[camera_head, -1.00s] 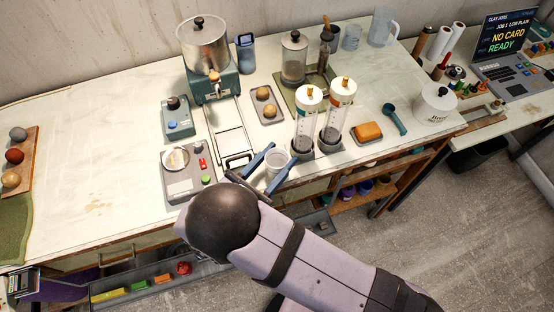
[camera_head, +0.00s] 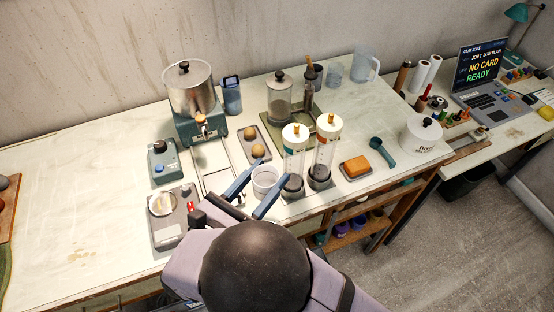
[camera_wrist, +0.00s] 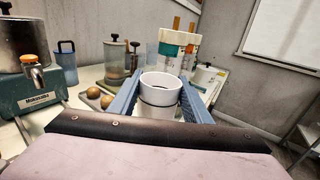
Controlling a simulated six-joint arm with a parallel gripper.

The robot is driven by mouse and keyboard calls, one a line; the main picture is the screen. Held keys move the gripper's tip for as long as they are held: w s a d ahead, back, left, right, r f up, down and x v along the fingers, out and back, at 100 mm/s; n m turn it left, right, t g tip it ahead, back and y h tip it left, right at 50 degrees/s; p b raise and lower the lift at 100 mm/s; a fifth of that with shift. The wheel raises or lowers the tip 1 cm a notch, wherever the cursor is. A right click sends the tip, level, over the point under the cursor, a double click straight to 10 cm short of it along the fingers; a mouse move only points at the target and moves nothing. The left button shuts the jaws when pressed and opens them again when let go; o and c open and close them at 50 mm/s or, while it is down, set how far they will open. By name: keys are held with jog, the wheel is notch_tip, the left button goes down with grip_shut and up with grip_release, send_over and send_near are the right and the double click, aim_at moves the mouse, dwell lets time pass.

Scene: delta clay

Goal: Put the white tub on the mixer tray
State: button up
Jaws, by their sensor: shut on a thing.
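The white tub (camera_head: 265,181) is held between the blue fingers of my gripper (camera_head: 272,178). In the wrist view the tub (camera_wrist: 160,94) is upright, with a finger against each side. The mixer (camera_head: 203,122) has a teal body and steel drum with a spout. Its pale, narrow tray (camera_head: 212,158) lies in front of it, left of my gripper; the left finger and wrist hide part of its near end. The tub is right of the tray and just left of two clear cylinders. I cannot tell its height above the table.
The two white-capped cylinders (camera_head: 325,150) stand close on the right. Behind the tub is a small tray with two tan balls (camera_head: 256,150). A grey scale (camera_head: 176,216) and a small control box (camera_head: 163,163) stand left of the mixer tray.

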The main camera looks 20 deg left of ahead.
jog(key=w+a+r+n+y+p, duration=0.1)
jog(key=w+a+r+p, duration=0.1)
jog(key=r, duration=0.5)
jog(key=w+a+r+y+p, duration=0.1)
jog(key=w+r+p, duration=0.1)
jog(key=r, duration=0.5)
jog(key=w+d+r+m+h+p, duration=0.1)
jog(key=w+d+r+h+p, duration=0.15)
jog(key=d, duration=0.45)
jog(key=w+d+r+m+h+p, duration=0.1)
jog(key=w+d+r+p, duration=0.2)
jog(key=d, duration=0.5)
jog(key=w+d+f+m+g+h+b, duration=0.1)
jog(key=w+d+f+h+b, duration=0.1)
jog(key=d+f, duration=0.65)
jog(key=w+d+f+m+g+h+b, duration=0.1)
jog(key=w+d+f+m+h+b, duration=0.3)
jog(key=f, duration=0.8)
jog(key=s+d+f+m+g+h+b, duration=0.1)
jog(key=s+d+f+g, duration=0.1)
jog(key=d+f, duration=0.5)
jog(key=s+d+f+m+g+h+b, duration=0.1)
jog(key=s+d+f+g+h+b, duration=0.1)
jog(key=d+f, duration=0.6)
jog(key=shift+s+d+f+g, duration=0.15)
jog(key=shift+s+f+g, duration=0.15)
jog(key=shift+s+f, duration=0.2)
jog(key=shift+w, duration=0.1)
